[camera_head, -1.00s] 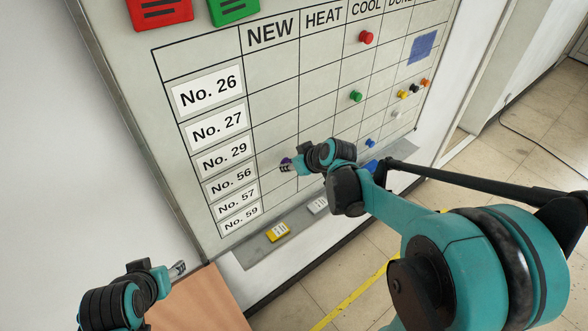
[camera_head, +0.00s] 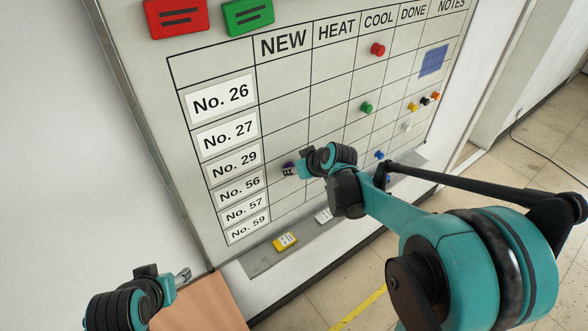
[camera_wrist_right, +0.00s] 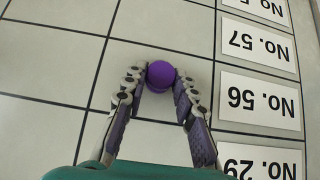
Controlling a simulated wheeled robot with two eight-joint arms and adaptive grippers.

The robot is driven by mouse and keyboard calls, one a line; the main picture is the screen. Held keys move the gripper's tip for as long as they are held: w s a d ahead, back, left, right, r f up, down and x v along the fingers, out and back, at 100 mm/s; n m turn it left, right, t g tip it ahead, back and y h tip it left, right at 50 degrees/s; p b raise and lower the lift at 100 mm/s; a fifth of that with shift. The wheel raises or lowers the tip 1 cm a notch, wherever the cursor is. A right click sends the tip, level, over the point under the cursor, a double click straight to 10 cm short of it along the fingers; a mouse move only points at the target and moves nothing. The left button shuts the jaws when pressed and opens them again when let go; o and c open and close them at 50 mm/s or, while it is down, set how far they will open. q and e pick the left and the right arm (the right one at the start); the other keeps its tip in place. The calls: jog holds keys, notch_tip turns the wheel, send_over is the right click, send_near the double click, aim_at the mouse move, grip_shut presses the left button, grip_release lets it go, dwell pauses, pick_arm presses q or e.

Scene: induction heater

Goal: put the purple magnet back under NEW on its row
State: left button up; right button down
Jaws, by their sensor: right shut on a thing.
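The purple magnet (camera_wrist_right: 160,75) is between the fingertips of my right gripper (camera_wrist_right: 160,84), which is shut on it. In the right wrist view, upside down, it appears over the NEW cell beside the No. 56 label (camera_wrist_right: 256,98). I cannot tell whether it touches the board. In the head view my right gripper (camera_head: 288,170) is at the NEW column, with a bit of purple magnet (camera_head: 289,165) showing. The NEW heading (camera_head: 284,43) is at the top of that column. My left gripper (camera_head: 184,275) is at lower left, away from the board; its finger opening is unclear.
A red magnet (camera_head: 377,49), a green magnet (camera_head: 366,107) and a blue magnet (camera_head: 379,155) are under COOL. Several small magnets sit farther right, below a blue note (camera_head: 433,60). A ledge (camera_head: 262,262) below the board holds a yellow block (camera_head: 285,242).

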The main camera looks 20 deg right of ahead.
jog(key=shift+w, duration=0.1)
jog(key=c, duration=1.1)
grip_release()
jog(key=shift+c, duration=0.2)
jog(key=shift+r, duration=0.1)
jog(key=v, duration=1.2)
jog(key=s+a+f+m+h+b, duration=0.1)
jog(key=s+f+b, duration=0.5)
jog(key=f+b, duration=0.2)
jog(key=s+f+m+h+b, duration=0.1)
jog(key=s+f+b, duration=0.5)
jog(key=f, duration=0.7)
jog(key=s+a+f+m+g+h+b, duration=0.1)
jog(key=s+f+m+b, duration=0.1)
jog(key=s+f+b, duration=0.4)
notch_tip(320, 180, down, 4)
jog(key=b, duration=0.3)
jog(key=shift+s+a+f+b, duration=0.15)
jog(key=shift+s+a+b, duration=0.05)
jog(key=shift+a+b, duration=0.1)
